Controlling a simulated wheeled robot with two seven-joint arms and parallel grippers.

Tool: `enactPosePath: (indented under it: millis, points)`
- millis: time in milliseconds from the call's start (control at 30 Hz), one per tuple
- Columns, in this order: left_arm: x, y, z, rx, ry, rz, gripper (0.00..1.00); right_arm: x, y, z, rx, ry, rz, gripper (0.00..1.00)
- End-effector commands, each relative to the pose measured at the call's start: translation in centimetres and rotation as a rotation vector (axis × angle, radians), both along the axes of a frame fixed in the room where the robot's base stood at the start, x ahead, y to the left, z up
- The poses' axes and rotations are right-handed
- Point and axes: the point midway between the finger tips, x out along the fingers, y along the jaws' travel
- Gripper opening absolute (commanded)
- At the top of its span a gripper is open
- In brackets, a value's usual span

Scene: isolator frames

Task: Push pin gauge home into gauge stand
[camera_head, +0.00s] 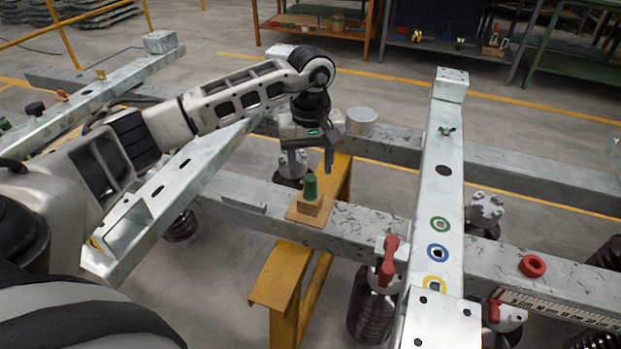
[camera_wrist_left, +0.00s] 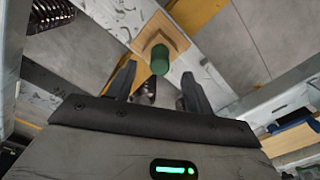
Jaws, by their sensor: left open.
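The pin gauge (camera_head: 310,187) is a green cylinder standing upright in the gauge stand, a small wooden block on a flat wooden base (camera_head: 296,212). The stand rests on a grey metal beam. My left gripper (camera_head: 311,165) is open and empty, just above and around the top of the pin in the head view. In the left wrist view the green pin (camera_wrist_left: 159,60) shows beyond the gap between the two fingers, with the wooden base (camera_wrist_left: 172,37) behind it. I cannot tell whether the fingers touch the pin. My right gripper is not in view.
A yellow support (camera_head: 283,275) stands below the beam. To the right a pale metal beam (camera_head: 443,190) with coloured rings crosses it, with a red-handled clamp (camera_head: 388,262) beside it. A red ring (camera_head: 532,266) lies further right. A grey cylinder (camera_head: 361,121) stands behind my gripper.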

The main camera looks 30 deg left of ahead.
Motion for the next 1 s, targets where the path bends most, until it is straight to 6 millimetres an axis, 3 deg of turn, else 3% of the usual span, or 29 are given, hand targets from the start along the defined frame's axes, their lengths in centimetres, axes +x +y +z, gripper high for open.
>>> enactPosePath:
  millis: [200,433,633,1000]
  points:
    - [0.1,0.0,5.6,0.001,-0.005,0.0,0.52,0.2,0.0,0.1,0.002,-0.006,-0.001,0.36]
    - [0.0,0.0,9.8,0.001,-0.002,0.0,0.52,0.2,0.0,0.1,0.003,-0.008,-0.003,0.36]
    - [0.0,0.0,11.2,0.0,0.001,0.0,0.52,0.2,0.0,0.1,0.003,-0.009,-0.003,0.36]
    - [0.0,0.0,11.3,0.0,0.001,0.0,0.52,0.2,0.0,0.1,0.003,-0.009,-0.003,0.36]
